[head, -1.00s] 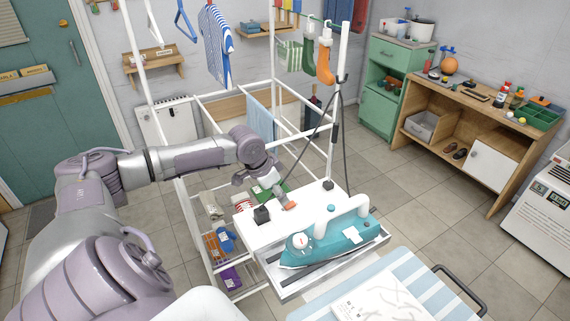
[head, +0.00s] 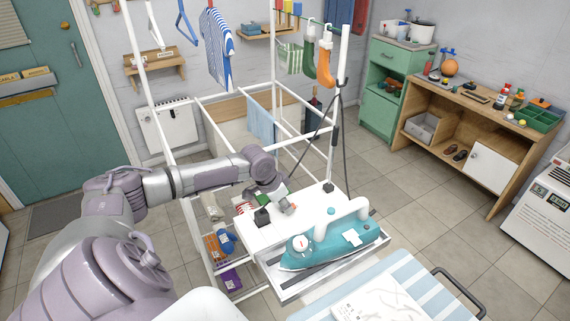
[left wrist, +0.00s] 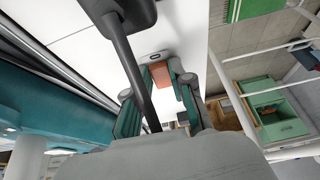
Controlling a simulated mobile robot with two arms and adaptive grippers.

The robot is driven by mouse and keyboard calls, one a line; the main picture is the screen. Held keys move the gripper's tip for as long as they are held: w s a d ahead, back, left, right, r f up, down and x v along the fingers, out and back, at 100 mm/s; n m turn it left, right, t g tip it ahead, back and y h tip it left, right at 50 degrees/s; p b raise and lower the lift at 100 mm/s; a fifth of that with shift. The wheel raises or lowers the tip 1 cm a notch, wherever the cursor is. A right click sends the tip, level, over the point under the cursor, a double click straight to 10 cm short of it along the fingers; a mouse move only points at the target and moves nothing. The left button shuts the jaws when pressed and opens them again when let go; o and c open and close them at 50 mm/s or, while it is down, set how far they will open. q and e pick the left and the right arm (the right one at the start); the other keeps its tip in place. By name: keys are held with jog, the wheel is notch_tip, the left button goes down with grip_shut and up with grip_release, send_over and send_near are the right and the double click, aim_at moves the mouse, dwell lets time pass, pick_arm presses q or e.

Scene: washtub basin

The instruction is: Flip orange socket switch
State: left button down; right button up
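The orange socket switch (head: 292,209) sits on the white board (head: 310,206) above the ironing surface. In the left wrist view the orange switch (left wrist: 160,73) shows between the fingertips. My left gripper (head: 284,204) is low over the board, right at the switch. In the left wrist view my left gripper (left wrist: 152,85) has its two fingers apart, and a dark cord crosses in front of them. I cannot tell whether a finger touches the switch. My right gripper is not in view.
A teal iron (head: 325,246) stands just in front of the board. A black plug (head: 262,217) sits left of the switch, another (head: 328,187) at the far right end. A white drying frame (head: 336,110) rises behind. A striped ironing board (head: 415,290) is at front right.

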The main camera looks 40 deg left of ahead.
pick_arm(q)
jog(key=shift+w+d+r+g+p, duration=0.2)
jog(key=shift+w+r+g+p, duration=0.3)
jog(key=shift+g+p, duration=0.95)
jog(key=shift+f+g+y+p, duration=0.25)
jog(key=shift+y+p, duration=0.25)
jog(key=shift+p, duration=0.3)
jog(key=shift+s+a, duration=0.1)
jog(key=c, duration=1)
grip_release()
